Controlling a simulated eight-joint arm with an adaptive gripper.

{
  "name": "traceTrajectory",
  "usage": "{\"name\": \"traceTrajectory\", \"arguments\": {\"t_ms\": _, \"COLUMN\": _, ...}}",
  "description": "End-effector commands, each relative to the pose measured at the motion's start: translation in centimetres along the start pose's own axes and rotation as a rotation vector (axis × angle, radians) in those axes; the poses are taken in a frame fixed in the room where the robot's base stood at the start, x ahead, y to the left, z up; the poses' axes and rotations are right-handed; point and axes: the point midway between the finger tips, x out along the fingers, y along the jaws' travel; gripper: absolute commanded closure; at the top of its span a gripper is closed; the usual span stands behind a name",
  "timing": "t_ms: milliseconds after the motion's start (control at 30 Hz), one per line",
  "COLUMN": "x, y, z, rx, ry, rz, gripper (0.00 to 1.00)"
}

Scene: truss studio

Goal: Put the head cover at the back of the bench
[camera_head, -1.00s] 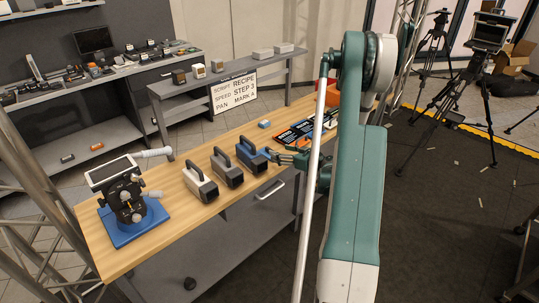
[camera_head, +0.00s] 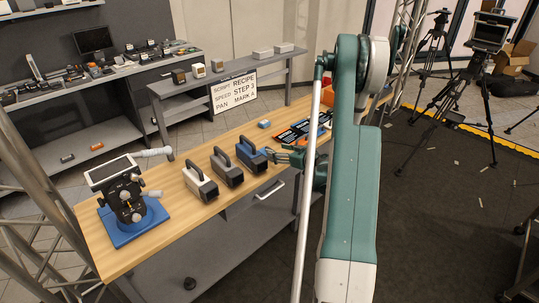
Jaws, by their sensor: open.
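Three dark boxes with top handles stand in a row on the wooden bench (camera_head: 175,205): one with a white front (camera_head: 201,187), one grey (camera_head: 227,172) and one with blue on its side (camera_head: 249,158). Which of these, if any, is the head cover, I cannot tell. My gripper (camera_head: 270,154) is open, low over the bench just right of the blue-sided box. Its fingers point left toward that box; whether they touch it is too small to tell. My arm hides part of the bench's right end.
A black head device with a flat panel (camera_head: 130,200) stands on a blue base at the left end. A small blue block (camera_head: 264,124) lies near the back edge. A dark tray of tools (camera_head: 296,133) and an orange bin (camera_head: 327,94) are farther right. Bare wood lies behind the boxes.

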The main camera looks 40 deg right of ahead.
Motion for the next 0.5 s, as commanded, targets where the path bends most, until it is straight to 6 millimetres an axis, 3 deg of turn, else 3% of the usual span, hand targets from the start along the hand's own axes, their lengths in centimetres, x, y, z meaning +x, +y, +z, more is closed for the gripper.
{"name": "traceTrajectory", "arguments": {"t_ms": 167, "x": 0.8, "y": 0.0, "z": 0.1, "rx": 0.000, "ry": 0.000, "rz": -0.001, "gripper": 0.43}}
{"name": "traceTrajectory", "arguments": {"t_ms": 500, "x": 4.4, "y": 0.1, "z": 0.2, "rx": -0.001, "ry": 0.000, "rz": -0.001, "gripper": 0.43}}
